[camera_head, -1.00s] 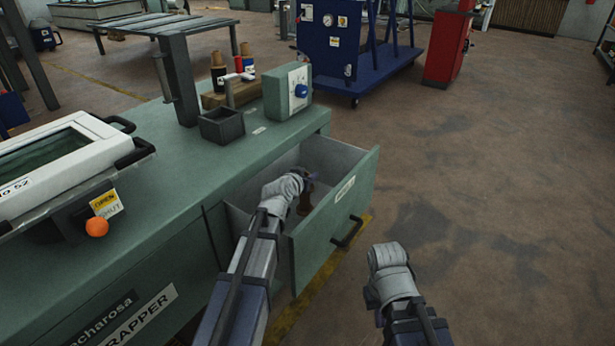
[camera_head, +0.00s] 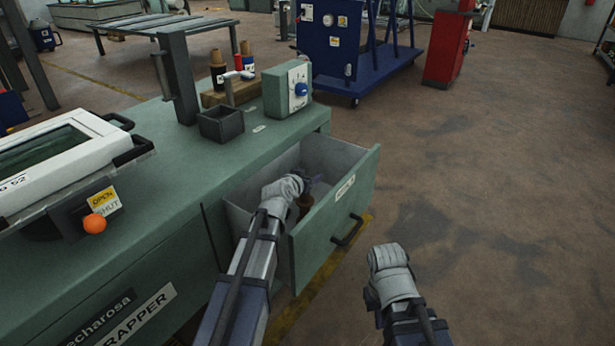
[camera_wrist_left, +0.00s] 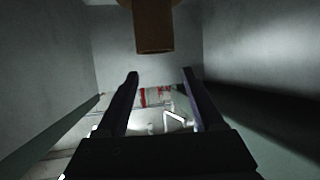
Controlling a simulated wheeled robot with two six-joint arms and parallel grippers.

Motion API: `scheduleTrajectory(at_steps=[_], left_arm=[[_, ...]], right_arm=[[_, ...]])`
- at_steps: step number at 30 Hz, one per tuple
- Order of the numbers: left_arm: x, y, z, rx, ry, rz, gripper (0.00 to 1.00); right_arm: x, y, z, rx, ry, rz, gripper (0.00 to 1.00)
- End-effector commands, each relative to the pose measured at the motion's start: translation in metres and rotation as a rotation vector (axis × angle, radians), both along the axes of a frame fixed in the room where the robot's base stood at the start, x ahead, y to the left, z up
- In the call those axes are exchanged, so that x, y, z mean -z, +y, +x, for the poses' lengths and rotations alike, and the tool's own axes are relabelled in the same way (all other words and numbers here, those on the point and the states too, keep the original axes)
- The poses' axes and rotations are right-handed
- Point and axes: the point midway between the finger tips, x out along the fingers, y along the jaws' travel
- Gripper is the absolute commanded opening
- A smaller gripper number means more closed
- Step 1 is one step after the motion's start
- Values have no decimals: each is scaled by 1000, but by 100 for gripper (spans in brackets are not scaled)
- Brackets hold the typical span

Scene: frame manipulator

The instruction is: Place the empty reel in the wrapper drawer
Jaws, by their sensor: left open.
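The brown empty reel (camera_head: 306,204) is inside the open wrapper drawer (camera_head: 340,209), close to its front panel. In the left wrist view the reel (camera_wrist_left: 153,28) shows at the top, beyond my fingertips and apart from them. My left gripper (camera_head: 313,182) is inside the drawer, just above the reel; in the left wrist view its two fingers (camera_wrist_left: 160,76) are spread with nothing between them. The reel's lower end is hidden in the head view. My right gripper (camera_head: 388,262) is outside, right of the drawer, its fingers hidden.
A white framed window unit (camera_head: 50,155) lies at left. Floor right of the drawer is clear.

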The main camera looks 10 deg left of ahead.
Motion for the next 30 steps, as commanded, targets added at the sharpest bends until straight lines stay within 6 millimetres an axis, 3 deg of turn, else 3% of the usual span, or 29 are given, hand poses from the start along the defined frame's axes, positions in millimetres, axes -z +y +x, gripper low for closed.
scheduleTrajectory(at_steps=[7, 19, 30], left_arm=[[-16, 0, 0, 0, 0, 0, 69], [-40, 7, -64, 0, 0, -1, 69], [-40, 8, -69, 0, 0, 0, 69]], right_arm=[[-16, 0, 0, -3, 0, 0, 0], [-40, -1, 0, 0, 0, -3, 0], [-40, -1, 0, 1, 1, -4, 0]])
